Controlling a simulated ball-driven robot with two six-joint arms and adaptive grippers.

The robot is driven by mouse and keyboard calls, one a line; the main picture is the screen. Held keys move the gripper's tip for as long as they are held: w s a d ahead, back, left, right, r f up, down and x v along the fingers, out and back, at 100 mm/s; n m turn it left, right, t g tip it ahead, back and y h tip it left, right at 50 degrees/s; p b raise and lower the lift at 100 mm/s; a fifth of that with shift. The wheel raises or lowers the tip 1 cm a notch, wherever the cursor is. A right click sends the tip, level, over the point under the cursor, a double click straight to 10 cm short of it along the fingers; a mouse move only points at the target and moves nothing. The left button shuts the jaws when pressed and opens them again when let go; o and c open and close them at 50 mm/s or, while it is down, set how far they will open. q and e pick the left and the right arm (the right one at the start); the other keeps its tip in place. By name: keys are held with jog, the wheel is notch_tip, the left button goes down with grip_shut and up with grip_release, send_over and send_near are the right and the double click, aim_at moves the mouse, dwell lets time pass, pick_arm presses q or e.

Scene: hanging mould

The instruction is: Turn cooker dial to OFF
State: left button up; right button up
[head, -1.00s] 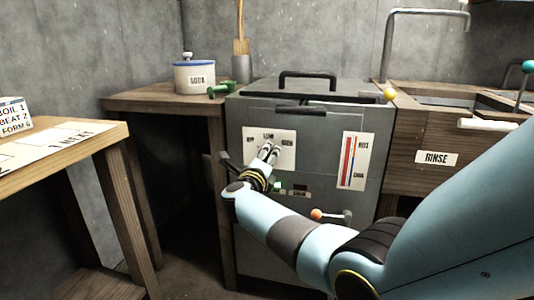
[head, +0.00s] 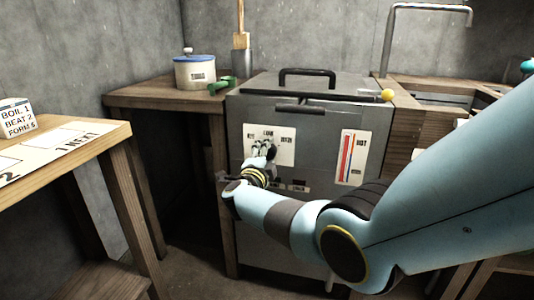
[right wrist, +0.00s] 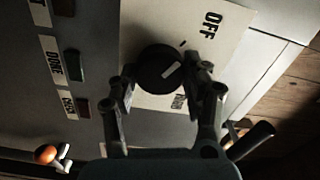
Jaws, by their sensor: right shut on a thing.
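The cooker (head: 312,135) is a grey metal box with a black handle on its lid. Its white dial plate (head: 282,146) is on the front, with the LOW label at the top in the head view. The black round dial (right wrist: 160,68) has a white pointer mark and sits on the plate; the OFF label (right wrist: 212,25) shows above and right of it in the right wrist view. My right gripper (head: 263,152) is at the dial, and in the right wrist view its fingers (right wrist: 162,82) are shut around the dial. My left gripper is not in view.
A red-and-white gauge card (head: 352,157) is right of the dial. Indicator labels (right wrist: 52,58) are beside the dial in the wrist view. An orange knob (right wrist: 45,153) is at lower left there. A lidded pot (head: 194,72) stands on the left counter. A yellow ball (head: 388,95) is at the cooker's right edge.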

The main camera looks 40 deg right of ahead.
jog(key=shift+a+f, duration=0.1)
dwell(0.4)
jog(key=o, duration=1.2)
jog(key=shift+c, duration=0.2)
jog(key=shift+a, duration=0.1)
jog(key=v, duration=1.1)
jog(key=shift+s+a, duration=0.3)
